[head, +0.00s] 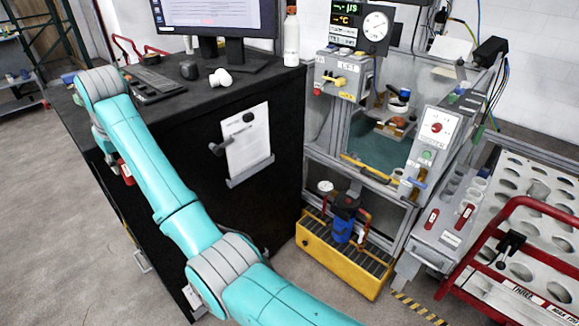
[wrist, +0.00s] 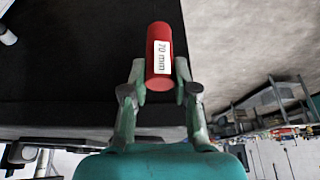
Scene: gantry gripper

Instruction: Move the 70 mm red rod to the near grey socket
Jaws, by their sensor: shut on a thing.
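The red rod (wrist: 159,35) has a white label reading 70 mm. My gripper (wrist: 160,82) is shut on its lower part, one finger on each side. In the head view the red rod (head: 126,172) shows small beside the left side of the black cabinet, with my gripper mostly hidden behind my arm. A grey holder (head: 440,245) on the right carries two red labelled pieces and several grey, cup-like sockets (head: 449,188). I cannot tell which one is the near grey socket.
The black cabinet (head: 270,150) bears a monitor (head: 205,18), a keyboard (head: 150,85) and a white bottle (head: 291,38). A framed machine (head: 385,140) stands right of it, above a yellow crate (head: 345,262). A red-railed cart (head: 530,240) with a holed top is at right.

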